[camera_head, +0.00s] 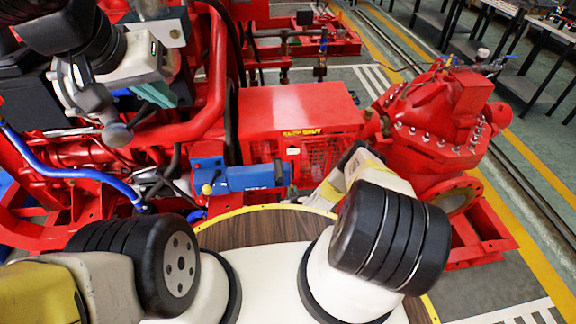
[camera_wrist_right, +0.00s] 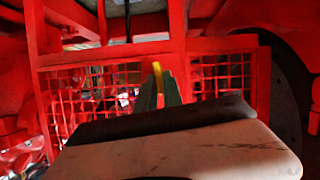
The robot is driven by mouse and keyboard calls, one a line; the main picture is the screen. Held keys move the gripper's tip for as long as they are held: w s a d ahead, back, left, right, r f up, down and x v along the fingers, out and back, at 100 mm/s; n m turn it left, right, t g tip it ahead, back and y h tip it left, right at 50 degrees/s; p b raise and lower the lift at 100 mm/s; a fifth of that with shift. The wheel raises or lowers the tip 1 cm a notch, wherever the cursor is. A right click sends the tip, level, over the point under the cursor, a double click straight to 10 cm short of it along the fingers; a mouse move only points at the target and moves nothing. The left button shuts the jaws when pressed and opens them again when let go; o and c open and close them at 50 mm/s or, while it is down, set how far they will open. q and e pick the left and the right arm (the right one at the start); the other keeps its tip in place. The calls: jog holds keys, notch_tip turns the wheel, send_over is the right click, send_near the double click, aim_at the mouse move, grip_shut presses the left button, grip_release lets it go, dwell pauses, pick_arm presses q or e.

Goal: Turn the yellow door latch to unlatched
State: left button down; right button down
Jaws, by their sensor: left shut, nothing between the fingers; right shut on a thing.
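The yellow door latch (camera_wrist_right: 157,68) shows as a small upright yellow piece in the right wrist view, in front of the red frame bar between two mesh panels. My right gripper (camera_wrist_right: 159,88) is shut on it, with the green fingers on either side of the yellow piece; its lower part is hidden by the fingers. The red mesh door (camera_head: 318,157) is in the middle of the head view, below a yellow "keep shut" label (camera_head: 302,132). There my right forearm hides the right fingers and the latch. My left gripper (camera_head: 157,95) is shut and empty, over the engine at the upper left.
The red guard box (camera_head: 295,105) stands between the engine and the large red pump (camera_head: 435,120). A blue hose (camera_head: 75,172) runs along the engine at left.

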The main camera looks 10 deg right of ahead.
jog(key=n, duration=0.1)
jog(key=n+h, duration=0.2)
jog(key=shift+w+a+n, duration=0.2)
jog(key=shift+a+n, duration=0.05)
jog(key=shift+n, duration=0.05)
jog(key=shift+h, duration=0.3)
dwell(0.3)
jog(key=c, duration=1.5)
grip_release()
jog(key=shift+f, duration=0.1)
jog(key=v, duration=0.8)
jog(key=shift+f, duration=0.1)
